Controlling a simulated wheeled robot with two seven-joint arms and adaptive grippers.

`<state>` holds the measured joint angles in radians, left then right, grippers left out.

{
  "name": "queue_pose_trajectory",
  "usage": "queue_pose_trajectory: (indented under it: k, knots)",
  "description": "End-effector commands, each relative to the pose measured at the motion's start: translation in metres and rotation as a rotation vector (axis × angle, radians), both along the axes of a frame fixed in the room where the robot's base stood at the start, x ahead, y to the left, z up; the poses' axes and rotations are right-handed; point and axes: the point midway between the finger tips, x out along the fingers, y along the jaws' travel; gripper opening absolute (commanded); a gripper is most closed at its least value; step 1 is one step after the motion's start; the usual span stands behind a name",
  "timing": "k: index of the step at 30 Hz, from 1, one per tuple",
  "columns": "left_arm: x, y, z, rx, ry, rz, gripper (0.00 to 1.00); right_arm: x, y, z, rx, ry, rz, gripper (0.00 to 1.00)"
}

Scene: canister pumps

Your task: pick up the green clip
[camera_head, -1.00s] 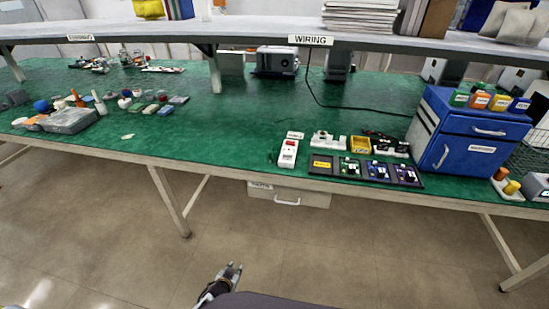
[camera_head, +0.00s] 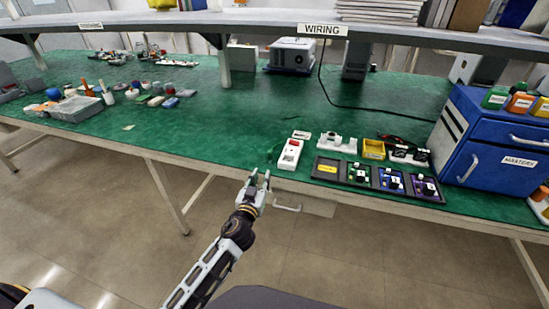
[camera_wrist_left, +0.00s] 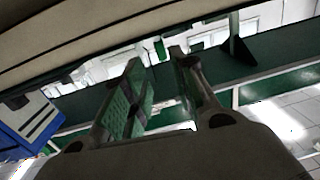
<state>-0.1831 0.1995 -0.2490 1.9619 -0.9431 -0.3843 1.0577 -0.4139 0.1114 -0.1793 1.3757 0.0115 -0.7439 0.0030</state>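My left gripper (camera_head: 259,179) is open, its two fingertips apart, in front of the green bench's front edge, left of the black tray (camera_head: 316,178). In the left wrist view, the fingers (camera_wrist_left: 159,75) stand apart with nothing clearly held between them. A small green piece (camera_head: 357,172) sits in the black tray, beside blue and purple ones; I cannot tell whether it is the green clip. No other clip can be made out for certain. My right gripper is not in view.
A white box with a red switch (camera_head: 290,154) stands just behind my left gripper. Clutter and a grey box (camera_head: 76,109) lie at left. The middle bench is largely clear.

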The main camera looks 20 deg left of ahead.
Motion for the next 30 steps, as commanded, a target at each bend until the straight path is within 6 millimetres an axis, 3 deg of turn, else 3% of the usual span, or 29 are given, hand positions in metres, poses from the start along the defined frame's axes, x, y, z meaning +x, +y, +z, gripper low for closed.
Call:
queue_pose_trajectory:
  k: [4,17,30]
  knots:
    - [-0.001,-0.001,0.012,-0.008,-0.024,0.000,0.27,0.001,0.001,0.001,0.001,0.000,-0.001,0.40]
    - [0.002,-0.001,0.012,-0.007,-0.024,0.000,0.27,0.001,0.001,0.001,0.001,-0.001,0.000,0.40]
    - [0.032,0.000,0.013,-0.006,-0.024,0.000,0.27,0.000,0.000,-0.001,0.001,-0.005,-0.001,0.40]
